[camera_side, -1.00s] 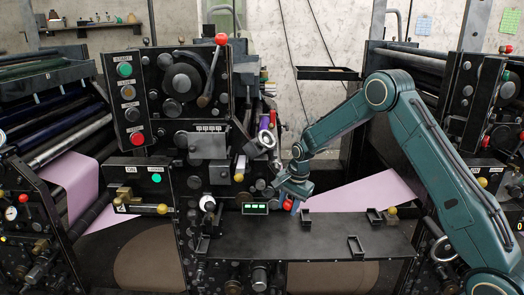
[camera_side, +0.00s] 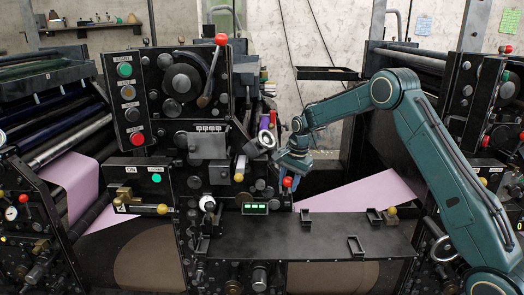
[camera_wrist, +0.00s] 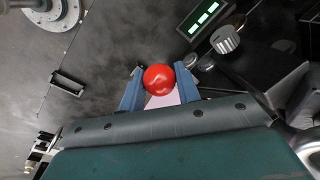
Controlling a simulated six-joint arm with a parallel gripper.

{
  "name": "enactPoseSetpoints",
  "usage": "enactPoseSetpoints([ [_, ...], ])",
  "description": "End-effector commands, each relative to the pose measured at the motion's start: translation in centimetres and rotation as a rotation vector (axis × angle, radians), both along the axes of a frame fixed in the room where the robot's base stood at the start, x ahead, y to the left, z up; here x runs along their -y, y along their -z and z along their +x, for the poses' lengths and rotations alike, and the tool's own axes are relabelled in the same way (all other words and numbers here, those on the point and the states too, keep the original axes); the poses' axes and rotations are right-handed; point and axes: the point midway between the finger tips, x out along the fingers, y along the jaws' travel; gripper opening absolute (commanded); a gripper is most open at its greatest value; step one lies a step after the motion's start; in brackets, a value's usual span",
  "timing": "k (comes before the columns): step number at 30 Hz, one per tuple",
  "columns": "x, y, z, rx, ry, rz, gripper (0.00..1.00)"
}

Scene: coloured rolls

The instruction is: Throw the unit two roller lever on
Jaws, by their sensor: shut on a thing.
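The lever's red ball knob (camera_side: 287,182) shows at the right side of the middle press unit, just above the dark shelf. My gripper (camera_side: 289,174) is at the knob, its fingers pointing down toward it. In the wrist view the red ball (camera_wrist: 158,78) sits between the two blue fingers of my gripper (camera_wrist: 159,84), which are closed around it. The lever's shaft is hidden behind the ball and the fingers. A small panel with green lit marks (camera_side: 255,208) is left of the knob, and it also shows in the wrist view (camera_wrist: 203,18).
A dark shelf (camera_side: 330,236) with small brackets lies below my gripper. A brass ball (camera_side: 392,210) is at its right. Another red-knobbed lever (camera_side: 221,40) stands at the top of the middle unit. A pink paper web (camera_side: 365,192) runs behind to the right.

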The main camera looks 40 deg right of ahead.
Motion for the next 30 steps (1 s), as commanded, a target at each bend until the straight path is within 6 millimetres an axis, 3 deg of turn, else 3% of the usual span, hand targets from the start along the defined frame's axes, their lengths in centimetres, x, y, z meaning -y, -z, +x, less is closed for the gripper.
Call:
enactPoseSetpoints([
  [6, 1.2, -1.1, 1.5, 0.016, 0.003, -0.006, 0.0],
  [30, 2.8, -1.9, 3.4, -0.067, -0.005, 0.079, 0.0],
])
